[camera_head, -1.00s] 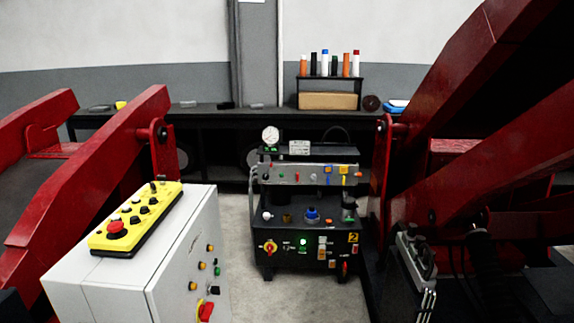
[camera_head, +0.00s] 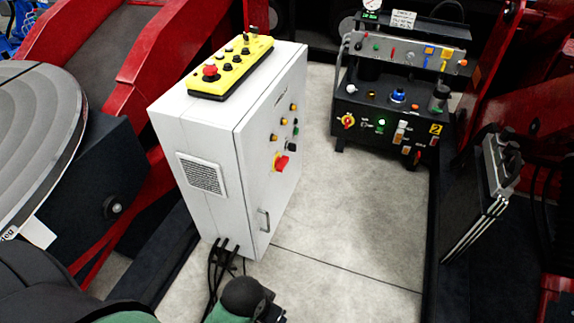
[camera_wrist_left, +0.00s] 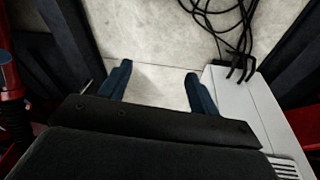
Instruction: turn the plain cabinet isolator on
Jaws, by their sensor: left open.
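The plain white-grey cabinet (camera_head: 208,130) stands left of centre in the head view, its door facing right. Its isolator (camera_head: 281,163) is a red handle on a yellow plate, low among the door's controls; the handle looks slanted, and its exact setting is too small to tell. My left arm (camera_head: 245,296) reaches in at the bottom, in front of and below the cabinet, well apart from the isolator. In the left wrist view my left gripper (camera_wrist_left: 158,88) is open and empty above the floor, with the cabinet (camera_wrist_left: 252,108) to its right. My right gripper is out of view.
A yellow control box (camera_head: 232,67) lies on the cabinet top. Black cables (camera_head: 222,262) hang by the cabinet's foot. A black bench unit (camera_head: 385,120) with another red-and-yellow switch (camera_head: 348,121) stands behind right. Red beams flank both sides. The floor (camera_head: 350,215) right of the cabinet is clear.

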